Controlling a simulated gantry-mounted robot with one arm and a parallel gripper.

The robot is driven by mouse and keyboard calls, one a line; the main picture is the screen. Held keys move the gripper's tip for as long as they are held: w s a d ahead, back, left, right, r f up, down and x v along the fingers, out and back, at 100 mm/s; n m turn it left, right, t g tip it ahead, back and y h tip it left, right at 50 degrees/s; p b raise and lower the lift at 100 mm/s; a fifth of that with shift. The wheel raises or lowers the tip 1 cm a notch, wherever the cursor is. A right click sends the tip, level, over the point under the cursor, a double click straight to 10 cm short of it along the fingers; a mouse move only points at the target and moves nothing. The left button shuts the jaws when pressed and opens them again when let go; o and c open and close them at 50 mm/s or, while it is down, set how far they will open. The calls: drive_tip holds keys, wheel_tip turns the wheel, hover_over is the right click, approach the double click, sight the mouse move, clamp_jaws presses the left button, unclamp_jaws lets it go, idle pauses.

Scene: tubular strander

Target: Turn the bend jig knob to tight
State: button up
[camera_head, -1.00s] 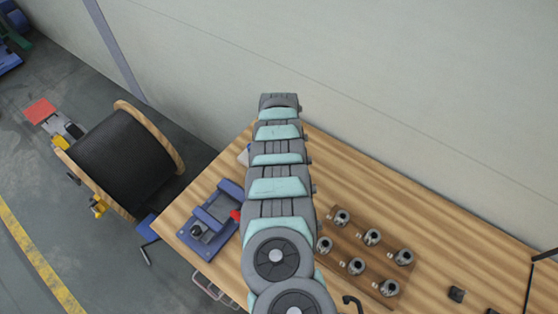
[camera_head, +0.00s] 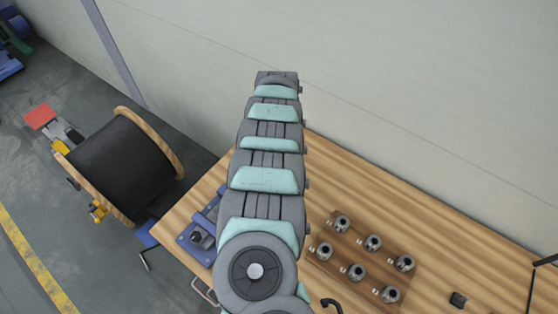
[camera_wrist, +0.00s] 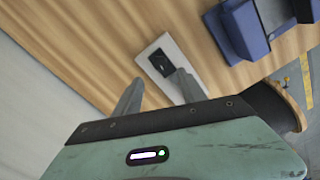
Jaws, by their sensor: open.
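A blue metal fixture (camera_head: 191,247) with a dark round knob (camera_head: 196,237) stands at the left end of the bench in the head view, partly behind my arm. Part of a blue fixture (camera_wrist: 232,30) also shows at the top right of the wrist view. A pale plate (camera_wrist: 182,45) with a black piece (camera_wrist: 162,62) lies on the wood just beyond my gripper (camera_wrist: 159,76). I cannot tell which of these is the bend jig knob, or its setting. My gripper is open, with nothing visible held between its fingers; my arm hides it in the head view.
A wooden board (camera_head: 338,265) with several metal dies lies on the bench (camera_head: 450,240), right of my arm. A black block (camera_head: 458,299) is farther right. A black cable reel (camera_head: 125,165) stands on the floor at left. A wall (camera_head: 400,80) runs behind the bench.

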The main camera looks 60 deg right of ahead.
drive_tip(key=shift+r, duration=1.35)
